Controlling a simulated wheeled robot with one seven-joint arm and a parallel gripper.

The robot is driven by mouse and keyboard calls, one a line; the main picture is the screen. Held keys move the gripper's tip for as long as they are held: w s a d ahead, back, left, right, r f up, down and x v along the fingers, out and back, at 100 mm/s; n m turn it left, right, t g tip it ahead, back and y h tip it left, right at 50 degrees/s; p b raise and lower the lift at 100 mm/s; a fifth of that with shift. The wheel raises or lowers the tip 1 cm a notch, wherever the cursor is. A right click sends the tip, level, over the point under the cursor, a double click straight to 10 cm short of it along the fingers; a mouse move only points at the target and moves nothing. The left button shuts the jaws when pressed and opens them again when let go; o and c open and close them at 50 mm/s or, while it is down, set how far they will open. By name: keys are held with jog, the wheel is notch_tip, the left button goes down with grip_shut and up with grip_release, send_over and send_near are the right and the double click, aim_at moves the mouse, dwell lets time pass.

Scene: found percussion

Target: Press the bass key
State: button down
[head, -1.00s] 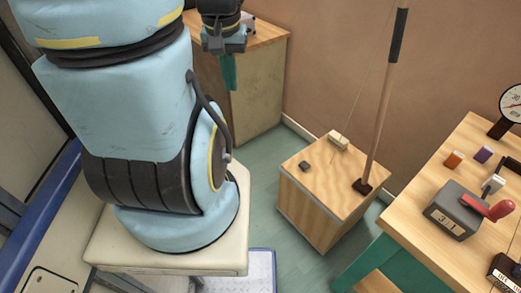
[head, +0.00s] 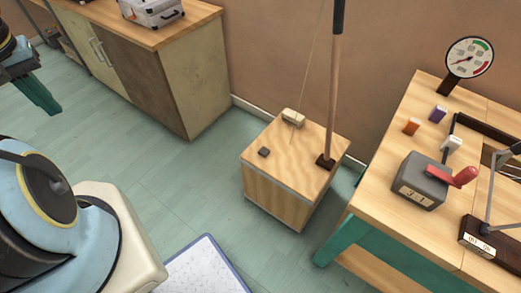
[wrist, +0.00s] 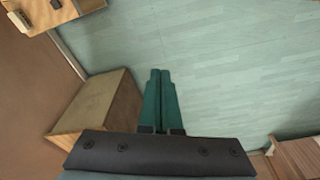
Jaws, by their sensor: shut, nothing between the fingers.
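A plywood box (head: 281,185) stands on the floor in the head view, with a pole (head: 333,90) and a thin string rising from its top. A small dark block (head: 264,152) and a cream block (head: 293,117) sit on it. I cannot tell which part is the bass key; no label is readable there. The box's corner also shows at the top left of the wrist view (wrist: 40,20). My gripper (head: 45,104) is at the far left of the head view, well apart from the box. Its teal fingers (wrist: 160,73) are together and empty over open floor in the wrist view.
A workbench (head: 385,225) at right holds a grey counter box (head: 420,181) with a red lever, small orange (head: 411,127) and purple (head: 438,114) blocks, and a dial gauge (head: 468,57). A cabinet (head: 205,80) with a metal case stands behind. Floor between is clear.

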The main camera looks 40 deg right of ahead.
jog(key=w+d+f+m+t+h+b, duration=0.1)
jog(key=w+d+f+m+t+b, duration=0.15)
jog(key=w+d+f+b, duration=0.95)
jog(key=d+f+m+t+h+b, duration=0.1)
jog(key=d+f+m+h+b, duration=0.3)
jog(key=d+f, duration=0.8)
jog(key=s+d+f+m+g+h+b, duration=0.1)
jog(key=s+d+f+g+h+b, duration=0.1)
jog(key=s+d+f+b, duration=0.3)
jog(key=s+d+f+m+g+h+b, duration=0.1)
jog(key=s+d+f+g+h+b, duration=0.1)
jog(key=s+d+f+b, duration=0.4)
jog(key=s+d+f+g, duration=0.1)
jog(key=s+d+f, duration=0.1)
jog(key=d, duration=0.4)
jog(key=s+d+f, duration=0.3)
jog(key=d+f, duration=0.1)
jog(key=d, duration=0.3)
jog(key=shift+s+g, duration=0.25)
jog(key=shift+g, duration=0.1)
jog(key=shift+f+b, duration=0.1)
jog(key=shift+b, duration=0.2)
